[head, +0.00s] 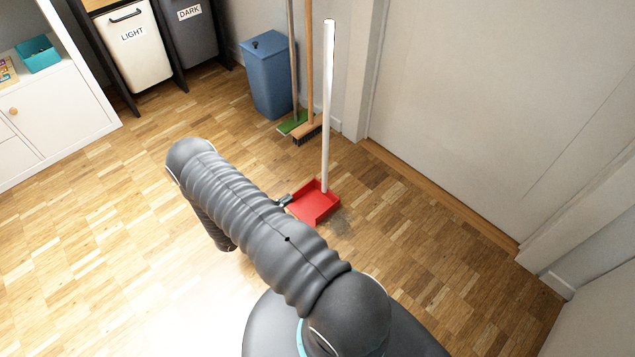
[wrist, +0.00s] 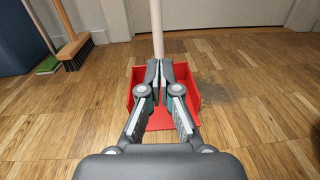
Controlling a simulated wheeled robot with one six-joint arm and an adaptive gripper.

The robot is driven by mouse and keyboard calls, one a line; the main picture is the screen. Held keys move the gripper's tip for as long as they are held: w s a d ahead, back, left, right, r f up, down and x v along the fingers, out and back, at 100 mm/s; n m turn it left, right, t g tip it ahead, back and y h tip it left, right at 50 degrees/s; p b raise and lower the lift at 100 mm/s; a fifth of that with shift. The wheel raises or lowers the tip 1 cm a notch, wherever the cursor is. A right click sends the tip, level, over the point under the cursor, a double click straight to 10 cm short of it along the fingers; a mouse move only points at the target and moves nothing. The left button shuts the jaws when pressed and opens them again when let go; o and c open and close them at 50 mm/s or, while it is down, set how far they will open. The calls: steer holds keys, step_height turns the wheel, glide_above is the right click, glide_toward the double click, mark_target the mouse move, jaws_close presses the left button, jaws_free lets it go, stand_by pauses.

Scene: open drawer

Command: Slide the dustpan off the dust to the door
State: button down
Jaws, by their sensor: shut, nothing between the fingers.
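A red dustpan (head: 313,203) with a tall white upright handle (head: 328,100) stands on the wood floor, a short way from the door (head: 490,100). It also shows in the wrist view (wrist: 186,94). A grey dust patch (head: 340,226) lies on the floor at the pan's near right side, and it shows to the right of the pan in the wrist view (wrist: 228,98). My gripper (wrist: 159,64) is shut and empty, its fingertips in front of the pan's back and handle base. In the head view it sits at the pan's left edge; I cannot tell if it touches.
A blue bin (head: 269,78) and two brooms, one with a brush head (head: 307,134) and one green (head: 292,122), stand by the wall behind. A white cabinet (head: 60,115) is at left. The floor between dustpan and door is clear.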

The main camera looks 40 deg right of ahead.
mark_target(323, 177)
steer(key=shift+n+t, duration=0.3)
steer(key=d, duration=0.4)
steer(key=d+f, duration=0.1)
steer(key=d, duration=0.9)
steer(key=shift+w+f+p, duration=0.15)
steer(key=shift+p, duration=0.15)
steer(key=shift+w, duration=0.1)
